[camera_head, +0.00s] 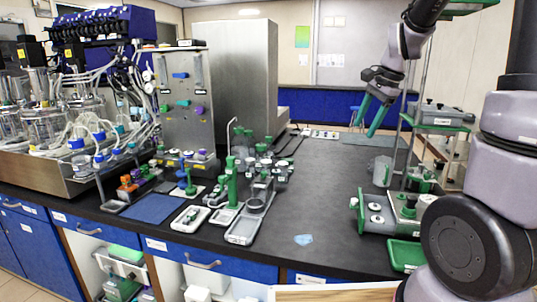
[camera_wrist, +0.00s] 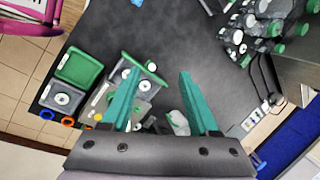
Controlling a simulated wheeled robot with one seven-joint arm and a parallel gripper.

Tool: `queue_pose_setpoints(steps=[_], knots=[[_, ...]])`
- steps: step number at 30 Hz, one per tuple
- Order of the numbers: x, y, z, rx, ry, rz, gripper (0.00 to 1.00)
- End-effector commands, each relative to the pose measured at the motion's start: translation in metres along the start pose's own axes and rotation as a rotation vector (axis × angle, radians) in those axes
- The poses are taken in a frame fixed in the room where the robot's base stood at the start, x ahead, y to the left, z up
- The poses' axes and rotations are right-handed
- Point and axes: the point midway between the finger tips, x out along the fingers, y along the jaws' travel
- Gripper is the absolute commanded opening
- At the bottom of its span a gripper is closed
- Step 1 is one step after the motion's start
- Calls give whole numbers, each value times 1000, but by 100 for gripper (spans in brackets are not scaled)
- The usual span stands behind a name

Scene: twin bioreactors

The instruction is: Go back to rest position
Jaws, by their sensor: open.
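My gripper (camera_head: 370,112) hangs above the right part of the black bench in the head view, with its two teal fingers pointing down. My arm comes in from the right side of the head view.
A green-and-grey device (camera_head: 376,212) and a green tray (camera_head: 405,255) sit at the bench's right front. A shelf rack (camera_head: 437,127) stands near my gripper. Bioreactors (camera_head: 40,120) and a steel cabinet (camera_head: 235,80) stand left. The bench middle is mostly clear.

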Motion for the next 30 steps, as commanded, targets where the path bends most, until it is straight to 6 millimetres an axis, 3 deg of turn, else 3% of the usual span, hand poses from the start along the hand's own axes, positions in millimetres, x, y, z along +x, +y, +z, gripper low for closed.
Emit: queue_pose_setpoints(steps=[1,6,12,19,30], knots=[[-21,8,11,-66,3,-38,61],[-71,41,46,-326,43,-131,61],[-111,86,82,-625,150,-206,61],[-127,121,104,-840,260,-226,61],[-128,128,108,-884,283,-225,61]])
